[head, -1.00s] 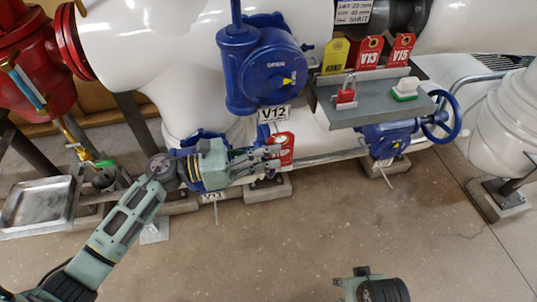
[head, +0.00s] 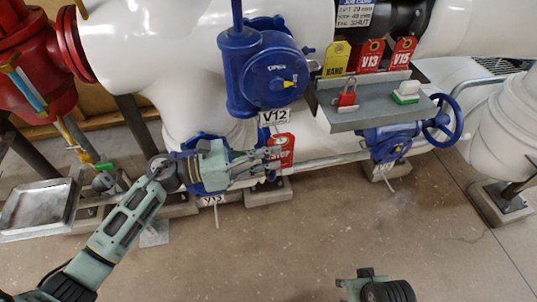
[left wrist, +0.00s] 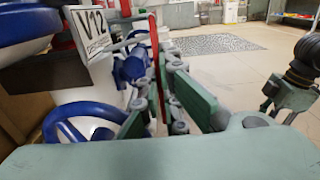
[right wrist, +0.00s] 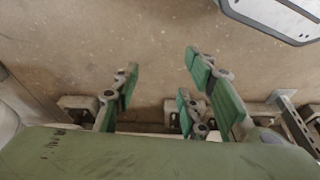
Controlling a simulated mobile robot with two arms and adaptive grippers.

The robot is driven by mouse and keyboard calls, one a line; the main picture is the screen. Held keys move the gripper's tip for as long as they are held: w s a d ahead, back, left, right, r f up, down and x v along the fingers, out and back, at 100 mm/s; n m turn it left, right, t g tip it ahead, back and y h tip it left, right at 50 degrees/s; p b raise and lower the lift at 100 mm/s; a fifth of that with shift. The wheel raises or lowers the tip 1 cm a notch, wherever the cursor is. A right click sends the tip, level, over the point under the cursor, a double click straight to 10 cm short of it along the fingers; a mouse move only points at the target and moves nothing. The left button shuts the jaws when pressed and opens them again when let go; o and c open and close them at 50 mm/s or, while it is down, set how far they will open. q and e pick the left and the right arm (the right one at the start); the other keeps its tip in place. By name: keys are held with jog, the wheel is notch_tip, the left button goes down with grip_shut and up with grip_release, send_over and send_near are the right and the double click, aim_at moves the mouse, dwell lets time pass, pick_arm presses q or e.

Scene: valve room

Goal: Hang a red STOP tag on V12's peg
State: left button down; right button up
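The red STOP tag (head: 281,150) is upright just below the V12 label (head: 273,117) on the blue V12 valve (head: 265,75). My left gripper (head: 276,162) is at the tag, its fingers spread. In the left wrist view the tag (left wrist: 156,85) shows nearly edge-on between the fingers, with a gap on at least one side; the V12 label (left wrist: 88,30) is at upper left. The peg is too small to make out, so how the tag's top sits on it is unclear. My right gripper (right wrist: 162,68) is open and empty, low over the floor.
A grey shelf (head: 375,115) at right holds a red padlock (head: 347,98) and a green-and-white block (head: 406,92). A metal tray (head: 38,207) lies left. The front floor is clear.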

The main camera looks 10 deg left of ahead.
jog(key=shift+s, duration=0.1)
pick_arm(q)
jog(key=shift+w, duration=0.1)
jog(key=shift+w+a+b, duration=0.3)
jog(key=shift+w+b, duration=0.5)
pick_arm(e)
notch_tip(320, 180, up, 6)
jog(key=shift+s, duration=0.25)
dwell(0.6)
pick_arm(q)
jog(key=shift+f, duration=0.15)
pick_arm(e)
jog(key=shift+s+d+f, duration=0.1)
jog(key=shift+s+f, duration=0.05)
pick_arm(q)
jog(key=shift+w+a+f+b, duration=0.1)
jog(key=shift+w+f+b, duration=0.15)
jog(key=shift+b, duration=0.5)
pick_arm(e)
jog(key=shift+s+d+r+t, duration=0.1)
jog(key=shift+s+r+t, duration=0.1)
jog(key=shift+r, duration=0.4)
jog(key=shift+s+r+t, duration=0.1)
jog(key=shift+s+r, duration=0.05)
jog(key=shift+r, duration=0.4)
